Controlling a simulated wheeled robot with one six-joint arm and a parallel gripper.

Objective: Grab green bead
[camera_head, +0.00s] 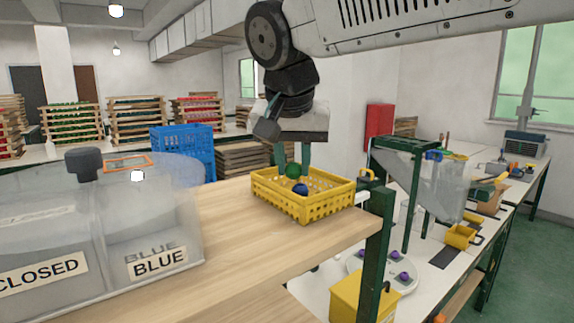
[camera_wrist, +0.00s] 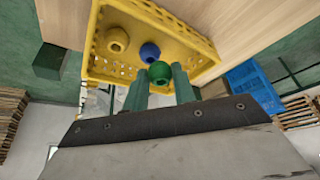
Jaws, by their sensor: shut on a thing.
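The green bead (camera_head: 293,170) is between the two green fingertips of my gripper (camera_head: 292,166), which is shut on it. It also shows between the fingers in the wrist view (camera_wrist: 159,72). The bead is at the yellow crate (camera_head: 328,201), about level with the crate's rim in the head view. A blue bead (camera_head: 300,189) is in the crate just below the green one, and shows close beside it in the wrist view (camera_wrist: 150,53). A yellow bead (camera_wrist: 117,40) is also in the crate in the wrist view; I cannot make it out in the head view.
The crate stands on a wooden shelf (camera_head: 225,220) near its right end. A clear domed container with a BLUE label (camera_head: 158,262) stands at the left. A blue crate (camera_head: 183,148) is behind. A hopper (camera_head: 405,170) and a worktable are at the right.

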